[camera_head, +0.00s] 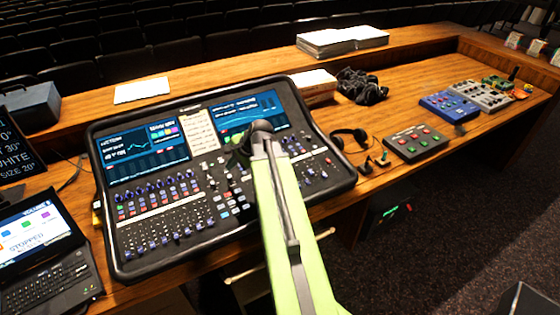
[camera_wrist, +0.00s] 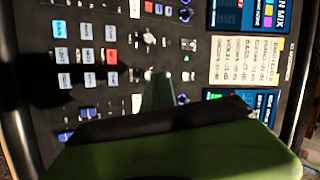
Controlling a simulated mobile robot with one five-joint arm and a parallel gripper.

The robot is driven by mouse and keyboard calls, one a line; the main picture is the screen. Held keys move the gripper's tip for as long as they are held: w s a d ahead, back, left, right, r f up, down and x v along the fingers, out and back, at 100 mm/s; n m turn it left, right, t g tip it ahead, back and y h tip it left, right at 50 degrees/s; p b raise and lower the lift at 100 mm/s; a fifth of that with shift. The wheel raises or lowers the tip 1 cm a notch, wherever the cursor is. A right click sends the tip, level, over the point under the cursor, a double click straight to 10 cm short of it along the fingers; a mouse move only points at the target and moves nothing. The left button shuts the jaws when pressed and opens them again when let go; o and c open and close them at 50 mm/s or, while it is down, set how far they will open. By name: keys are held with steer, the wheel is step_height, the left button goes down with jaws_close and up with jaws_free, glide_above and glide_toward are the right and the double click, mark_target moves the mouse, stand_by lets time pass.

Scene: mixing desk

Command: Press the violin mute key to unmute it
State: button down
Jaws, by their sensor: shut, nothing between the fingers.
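The mixing desk (camera_head: 160,170) lies in the middle of the head view, with screens at its back and rows of faders and keys in front. In the wrist view its panel (camera_wrist: 50,100) appears turned sideways. My gripper (camera_wrist: 158,82) is shut and empty, its green tip over the panel among small keys and knobs. I cannot tell whether it touches. A small green-lit key (camera_wrist: 186,58) shows just above and right of the tip. Key labels are too small to read, so I cannot tell which is the violin mute key. My arm hides part of the right-hand channels in the head view.
A handwritten label sheet (camera_wrist: 245,60) lies between the screens. A laptop (camera_head: 45,250) stands at the left. Headphones (camera_head: 350,138), a red-and-green button box (camera_head: 415,142) and a blue box (camera_head: 449,106) sit to the right. The wooden desktop (camera_head: 400,85) has free room behind them.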

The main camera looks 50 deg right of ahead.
steer(key=s+d+r+m+t+h, duration=0.1)
steer(key=d+m, duration=0.4)
steer(key=d, duration=0.5)
steer(key=s+d+r+m+t+h, duration=0.2)
steer(key=s+d+m, duration=0.3)
steer(key=d, duration=0.5)
steer(key=shift+s+r+t, duration=0.3)
steer(key=shift+r, duration=0.4)
steer(key=shift+d, duration=0.1)
steer(key=f+b, duration=0.5)
steer(key=b, duration=0.1)
steer(key=w+f+b, duration=0.1)
steer(key=f+b, duration=0.2)
steer(key=shift+d+f, duration=0.1)
steer(key=shift+f, duration=0.25)
steer(key=shift+f, duration=0.1)
steer(key=shift+w+f+b, duration=0.15)
steer(key=shift+f+b, duration=0.2)
steer(key=shift+b, duration=0.15)
